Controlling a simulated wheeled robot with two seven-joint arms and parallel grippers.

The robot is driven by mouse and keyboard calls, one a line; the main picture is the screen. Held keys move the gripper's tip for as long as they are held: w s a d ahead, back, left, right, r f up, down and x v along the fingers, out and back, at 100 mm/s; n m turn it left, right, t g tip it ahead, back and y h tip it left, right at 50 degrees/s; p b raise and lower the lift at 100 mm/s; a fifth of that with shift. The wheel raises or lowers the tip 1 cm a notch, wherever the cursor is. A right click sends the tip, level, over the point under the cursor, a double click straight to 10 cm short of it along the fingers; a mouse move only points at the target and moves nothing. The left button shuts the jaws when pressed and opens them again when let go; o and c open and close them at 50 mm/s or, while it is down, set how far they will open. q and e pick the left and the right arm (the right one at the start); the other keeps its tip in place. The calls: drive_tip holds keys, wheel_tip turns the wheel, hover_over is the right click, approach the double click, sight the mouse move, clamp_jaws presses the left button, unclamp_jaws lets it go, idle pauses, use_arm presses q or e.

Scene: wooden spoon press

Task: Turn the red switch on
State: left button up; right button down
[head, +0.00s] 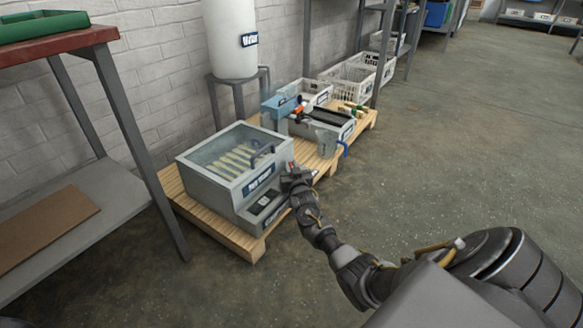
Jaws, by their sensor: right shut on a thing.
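A grey metal machine (212,188) with a clear lid, a dark handle and a blue-and-white label stands at the near end of a wooden pallet. Several pale wooden strips lie under the lid. A small red part, which looks like the red switch (291,165), shows at the machine's right side, right at my gripper. My right gripper (293,173) reaches in from the lower right and is shut there, apparently on the red switch. Its fingers hide most of the switch, so its position cannot be read. My left gripper is out of view.
The pallet (245,244) also holds a second machine (324,127) with blue and orange parts. A white water tank (230,40) stands behind. A red-topped table (60,43) is at the left, white crates (348,82) further back. The floor at the right is clear.

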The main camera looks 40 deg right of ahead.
drive_tip(key=shift+y, duration=0.3)
drive_tip(key=shift+d+n+t+y+p, duration=0.1)
drive_tip(key=shift+n+t+y+p, duration=0.5)
drive_tip(key=shift+n+y, duration=0.5)
drive_tip(key=n+y, duration=0.1)
drive_tip(key=y, duration=0.1)
drive_tip(key=shift+n+t+y, duration=0.3)
drive_tip(key=shift+y, duration=0.1)
drive_tip(key=n+y+b, duration=0.2)
drive_tip(key=y, duration=0.1)
drive_tip(key=shift+f+y, duration=0.25)
drive_tip(key=shift+y, duration=0.05)
drive_tip(key=n+y+b, duration=0.2)
drive_tip(key=y, duration=0.1)
drive_tip(key=shift+b, duration=0.3)
drive_tip(key=shift+r+n+y+b, duration=0.1)
drive_tip(key=shift+n+y+b, duration=0.25)
drive_tip(key=shift+n+y, duration=0.2)
drive_tip(key=shift+r+y, duration=0.1)
drive_tip(key=shift+y, duration=0.15)
drive_tip(key=c, duration=1.6)
unclamp_jaws()
